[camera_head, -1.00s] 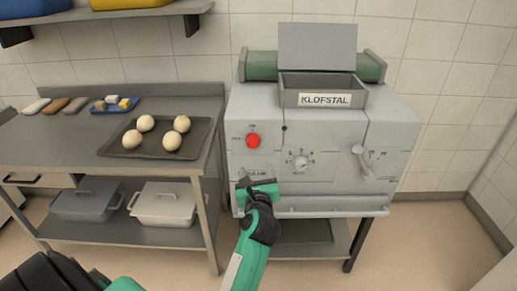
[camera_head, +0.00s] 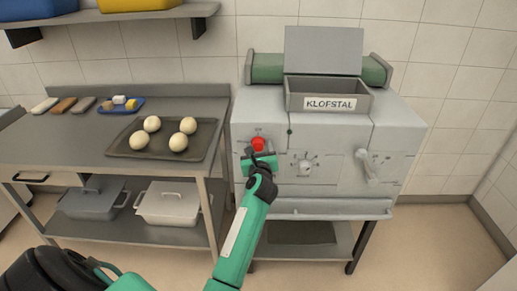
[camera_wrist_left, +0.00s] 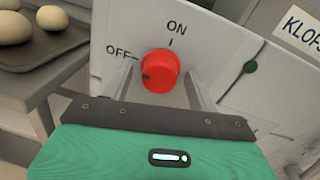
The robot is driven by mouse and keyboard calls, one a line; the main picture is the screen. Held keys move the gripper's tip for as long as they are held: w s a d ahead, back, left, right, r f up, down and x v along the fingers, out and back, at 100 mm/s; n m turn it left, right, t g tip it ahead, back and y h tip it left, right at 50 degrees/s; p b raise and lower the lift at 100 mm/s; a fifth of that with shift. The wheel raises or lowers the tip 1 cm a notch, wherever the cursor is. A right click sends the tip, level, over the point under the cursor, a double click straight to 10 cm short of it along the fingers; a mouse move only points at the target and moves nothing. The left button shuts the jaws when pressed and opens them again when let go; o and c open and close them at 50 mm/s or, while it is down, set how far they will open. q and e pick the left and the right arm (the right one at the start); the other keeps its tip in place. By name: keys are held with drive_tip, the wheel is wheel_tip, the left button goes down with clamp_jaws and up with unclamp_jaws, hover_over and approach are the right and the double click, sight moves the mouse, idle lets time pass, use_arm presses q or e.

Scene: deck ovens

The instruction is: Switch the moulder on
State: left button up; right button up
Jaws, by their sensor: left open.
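The moulder (camera_head: 330,150) is a light grey machine labelled KLOFSTAL, standing on a metal stand. Its red rotary switch (camera_head: 258,144) is on the upper left of the front panel. In the left wrist view the red switch (camera_wrist_left: 161,71) has ON printed above and OFF to its left; a small dark mark on the knob sits on its left, OFF side. My left gripper (camera_head: 260,157) is open at the switch, one finger on each side of the knob. I cannot tell whether the fingers touch it. My right gripper is not in view.
A dial (camera_head: 305,168) and a lever (camera_head: 366,166) sit right of the switch. A front ledge (camera_head: 330,208) runs below the panel. To the left, a steel table (camera_head: 75,145) holds a tray (camera_head: 205,150) with several dough balls.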

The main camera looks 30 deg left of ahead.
use_arm(q)
drive_tip(key=c, duration=0.7)
drive_tip(key=shift+c, duration=0.9)
